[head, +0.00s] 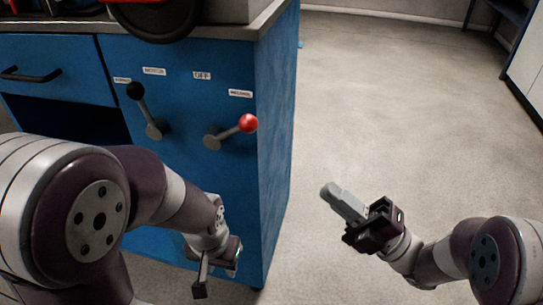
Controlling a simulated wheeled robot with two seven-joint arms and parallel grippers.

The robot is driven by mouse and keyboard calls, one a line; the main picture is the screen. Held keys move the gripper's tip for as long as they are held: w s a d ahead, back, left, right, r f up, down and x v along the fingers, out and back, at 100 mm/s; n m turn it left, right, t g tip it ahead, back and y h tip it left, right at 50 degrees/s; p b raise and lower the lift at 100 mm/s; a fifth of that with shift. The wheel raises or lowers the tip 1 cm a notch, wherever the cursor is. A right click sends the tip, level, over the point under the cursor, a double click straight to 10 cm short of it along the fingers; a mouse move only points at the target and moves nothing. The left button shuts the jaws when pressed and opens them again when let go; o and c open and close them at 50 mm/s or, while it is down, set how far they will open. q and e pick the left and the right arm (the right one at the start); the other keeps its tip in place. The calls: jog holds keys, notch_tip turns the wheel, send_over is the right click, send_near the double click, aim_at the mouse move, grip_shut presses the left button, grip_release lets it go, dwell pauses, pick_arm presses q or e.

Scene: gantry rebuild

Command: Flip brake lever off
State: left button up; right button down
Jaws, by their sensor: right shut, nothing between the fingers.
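A lever with a red knob (248,123) is mounted on the blue cabinet front, its arm pointing right and slightly up from a grey pivot (212,140). A second lever with a black knob (135,91) stands to its left, leaning up and left. A label reading OFF (202,76) is above and left of the red-knob lever. I cannot tell which lever is the brake. My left gripper (218,274) is low before the cabinet, below the levers, fingers apart and empty. My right gripper (332,191) is shut and empty, right of the cabinet, touching nothing.
More small labels (154,71) sit above the levers, too small to read surely. The blue cabinet (275,150) has a drawer with a black handle (25,75) at left and a grey worktop above. The floor (400,100) to the right is clear.

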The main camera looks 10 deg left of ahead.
jog(key=shift+s+d+r, duration=0.1)
jog(key=shift+s+r, duration=0.05)
jog(key=shift+r, duration=0.05)
send_near(230, 133)
notch_tip(230, 133, up, 5)
jog(key=a, duration=0.1)
jog(key=shift+w+a+r+p, duration=0.1)
jog(key=shift+w+r+p, duration=0.15)
jog(key=shift+p, duration=0.1)
